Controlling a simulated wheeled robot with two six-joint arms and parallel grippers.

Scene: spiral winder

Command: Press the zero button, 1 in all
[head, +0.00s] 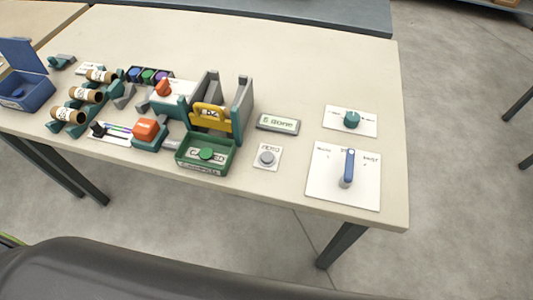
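A round grey button (267,158) sits on a small white plate near the front edge of the table. The plate carries a short dark label above the button, which looks like the zero label but is too small to read surely. Nothing touches or covers the button. Neither of my grippers is in view.
A green tray (186,162) stands left of the button, and a small display (278,123) behind it. A blue lever on a white panel (322,193) and a teal knob (352,119) are to the right. The winder, spools and a blue box (38,94) fill the left.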

